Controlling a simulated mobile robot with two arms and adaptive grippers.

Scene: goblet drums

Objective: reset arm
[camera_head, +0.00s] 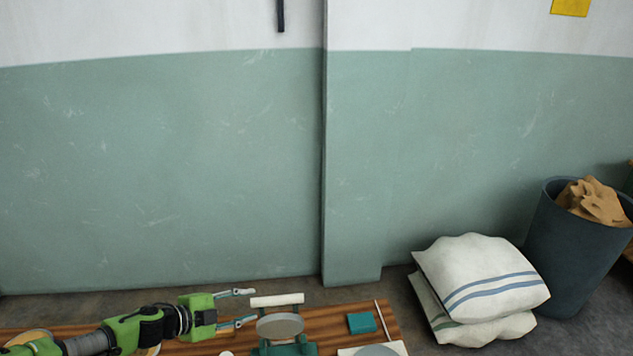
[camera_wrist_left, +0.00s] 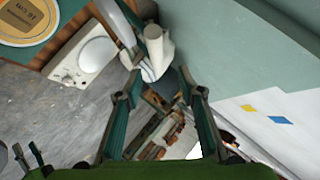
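My left gripper (camera_head: 247,307) reaches in from the left, low over the wooden table, with its two fingers spread apart. It is empty. The fingers also show apart in the left wrist view (camera_wrist_left: 163,97). Just right of the fingertips stands a teal stand with a grey disc (camera_head: 280,326) and a white roll (camera_head: 277,300) behind the disc. I cannot tell whether a finger touches the stand. In the left wrist view a white cylinder (camera_wrist_left: 155,45) appears beyond the fingers. My right gripper is in neither view.
On the wooden table (camera_head: 335,322) are a teal block (camera_head: 361,323), a thin stick (camera_head: 383,320) and a white board with a grey disc (camera_head: 375,351). Stacked white sacks (camera_head: 485,280) and a dark bin (camera_head: 570,255) stand right. A green-and-white wall (camera_head: 160,170) is behind.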

